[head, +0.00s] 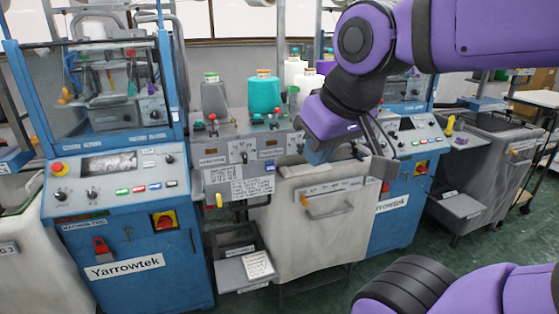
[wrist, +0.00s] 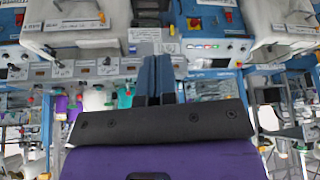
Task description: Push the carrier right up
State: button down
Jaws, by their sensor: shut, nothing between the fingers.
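The left blue knitting machine (head: 120,180) has a clear-sided upper housing. Inside it, small coloured parts with yarn, green, red, blue and orange (head: 108,72), hang above a grey block (head: 108,112). I cannot tell which of these is the carrier. My gripper (head: 316,156) is in front of the middle machine, well to the right of that housing and apart from it. In the wrist view its two blue fingers (wrist: 158,62) are together with nothing held. The wrist view appears upside down and shows the machine fronts beyond the fingers.
A grey panel with knobs (head: 238,160) stands between the blue machines, with yarn cones (head: 263,95) above. A cloth-sided bin (head: 310,225) stands below my gripper. A grey tray (head: 243,268) juts out at its left. Another grey bin (head: 485,170) stands at right. Green floor lies in front.

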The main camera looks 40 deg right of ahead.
jog(key=c, duration=1.3)
grip_release()
jog(key=shift+w, duration=0.25)
jog(key=shift+o, duration=1)
jog(key=w+d+f+m+t, duration=0.1)
jog(key=w+d+f, duration=0.1)
jog(key=w, duration=0.6)
jog(key=w+d+f+m+h, duration=0.1)
jog(key=w+f+m, duration=0.1)
jog(key=w, duration=0.6)
jog(key=shift+d+f+t, duration=0.35)
jog(key=shift+f+t, duration=0.05)
jog(key=shift+f, duration=0.15)
jog(key=w+d+f+m+t, duration=0.2)
jog(key=w+d+f+m, duration=0.15)
jog(key=w+f, duration=0.75)
jog(key=m+t+y, duration=0.2)
jog(key=m+y, duration=0.1)
jog(key=m, duration=0.1)
send_near(250, 208)
notch_tip(250, 208, up, 8)
jog(key=a, duration=0.1)
notch_tip(250, 208, down, 12)
jog(key=s+m+t, duration=0.1)
jog(key=m+t, duration=0.4)
jog(key=m, duration=0.2)
jog(key=x, duration=1)
jog(key=shift+w+d+f, duration=0.15)
jog(key=shift+d, duration=0.2)
